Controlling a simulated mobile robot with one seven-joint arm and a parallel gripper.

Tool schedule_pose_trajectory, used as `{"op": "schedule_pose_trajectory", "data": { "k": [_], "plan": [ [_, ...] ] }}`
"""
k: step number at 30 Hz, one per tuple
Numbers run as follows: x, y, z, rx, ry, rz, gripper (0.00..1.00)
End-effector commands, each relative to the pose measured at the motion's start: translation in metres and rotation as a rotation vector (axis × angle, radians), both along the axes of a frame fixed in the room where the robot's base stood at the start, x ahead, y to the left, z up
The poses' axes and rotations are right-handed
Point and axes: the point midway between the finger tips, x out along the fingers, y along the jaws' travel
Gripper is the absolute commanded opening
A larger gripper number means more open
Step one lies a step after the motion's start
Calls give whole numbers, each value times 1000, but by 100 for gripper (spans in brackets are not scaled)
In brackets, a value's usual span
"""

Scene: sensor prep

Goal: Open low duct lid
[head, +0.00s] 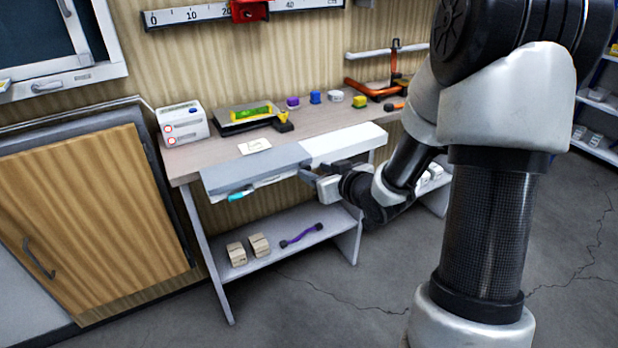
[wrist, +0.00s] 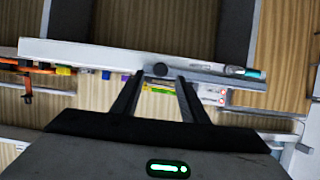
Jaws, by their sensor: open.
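A long duct runs along the bench's front edge, with a white section (head: 345,142) on the right and a grey section (head: 250,182) on the left. In the wrist view the picture is turned, so the white section (wrist: 80,55) is on the left. I cannot tell which section is the lid or whether it is shut. A dark round knob (wrist: 160,69) shows at the duct between my fingertips. My gripper (head: 309,174) is open in front of the duct; its fingers (wrist: 163,77) reach towards the knob. I cannot tell whether they touch it.
The bench top (head: 195,158) holds a white box (head: 183,124), a black tray (head: 240,118) and small coloured blocks. The low shelf (head: 270,258) holds wooden blocks and a purple-handled item (head: 301,235). A wooden cabinet (head: 90,215) stands left.

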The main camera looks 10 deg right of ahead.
Motion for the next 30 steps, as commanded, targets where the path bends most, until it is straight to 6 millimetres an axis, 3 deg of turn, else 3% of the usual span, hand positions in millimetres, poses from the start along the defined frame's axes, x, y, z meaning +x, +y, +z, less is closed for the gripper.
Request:
{"op": "schedule_pose_trajectory", "data": {
  "k": [7, 19, 26, 30],
  "plan": [
    [32, 11, -15, 2, 0, 1, 40],
    [39, 13, -17, 0, 0, 0, 40],
    [38, 13, -17, 0, 0, 0, 3],
    [38, 13, -17, 0, 0, 0, 0]
  ]
}}
